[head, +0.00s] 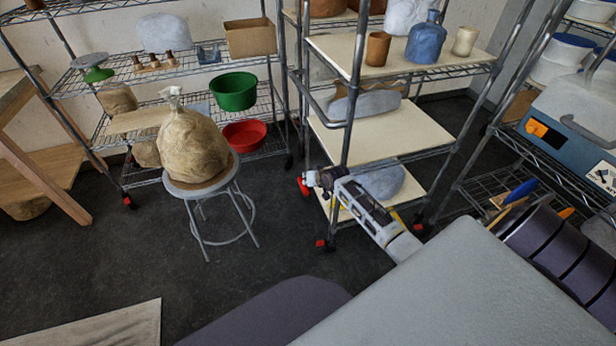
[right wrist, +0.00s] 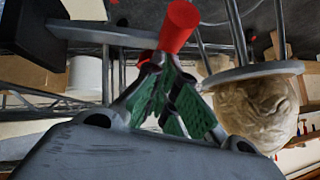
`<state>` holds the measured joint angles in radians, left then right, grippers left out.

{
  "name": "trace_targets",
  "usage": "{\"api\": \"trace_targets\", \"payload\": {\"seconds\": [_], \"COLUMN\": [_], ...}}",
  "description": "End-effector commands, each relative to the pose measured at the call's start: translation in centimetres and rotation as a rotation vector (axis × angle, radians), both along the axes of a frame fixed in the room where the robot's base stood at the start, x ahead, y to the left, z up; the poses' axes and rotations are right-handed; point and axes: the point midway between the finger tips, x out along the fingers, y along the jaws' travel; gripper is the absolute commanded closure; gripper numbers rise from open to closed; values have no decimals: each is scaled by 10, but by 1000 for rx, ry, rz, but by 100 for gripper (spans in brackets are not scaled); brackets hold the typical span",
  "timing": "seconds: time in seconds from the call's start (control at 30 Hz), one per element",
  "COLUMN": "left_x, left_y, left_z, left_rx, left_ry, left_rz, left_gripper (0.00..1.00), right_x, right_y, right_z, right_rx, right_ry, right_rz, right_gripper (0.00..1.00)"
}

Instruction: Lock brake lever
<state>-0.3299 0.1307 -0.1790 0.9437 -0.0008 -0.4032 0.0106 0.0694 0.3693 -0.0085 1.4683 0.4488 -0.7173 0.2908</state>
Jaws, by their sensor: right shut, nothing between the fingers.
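A red brake lever (head: 304,187) sits low on a caster of the middle wire cart. In the right wrist view it is a red cylinder-like piece (right wrist: 180,26) at the top, just past the fingertips. My right gripper (head: 309,178) reaches down beside the cart's post, its tips right at this lever. Its green-padded fingers (right wrist: 170,64) are closed together with nothing between them. The tips overlap the lever's near end in the picture; I cannot tell whether they touch it. My left gripper is not in view.
The cart's shelves (head: 375,141) hold jars and wrapped lumps above my right arm. More red levers show at the cart's front caster (head: 321,243) and right caster (head: 418,228). A stool (head: 203,187) with a bagged clay lump stands left. Dark floor (head: 130,255) is open at lower left.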

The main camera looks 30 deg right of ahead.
Motion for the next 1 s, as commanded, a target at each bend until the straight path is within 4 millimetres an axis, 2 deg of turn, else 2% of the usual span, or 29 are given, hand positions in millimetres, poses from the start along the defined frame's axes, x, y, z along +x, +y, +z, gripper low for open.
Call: {"api": "trace_targets", "payload": {"seconds": [0.4, 1.0], "left_x": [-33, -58], "left_y": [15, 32], "left_z": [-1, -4], "left_rx": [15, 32], "left_ry": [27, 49], "left_rz": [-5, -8], "left_gripper": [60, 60], "right_x": [1, 4], "right_y": [7, 16], "right_z": [-10, -39], "right_rx": [-106, -347], "right_ry": [28, 85], "right_rz": [0, 1], "right_gripper": [100, 100]}}
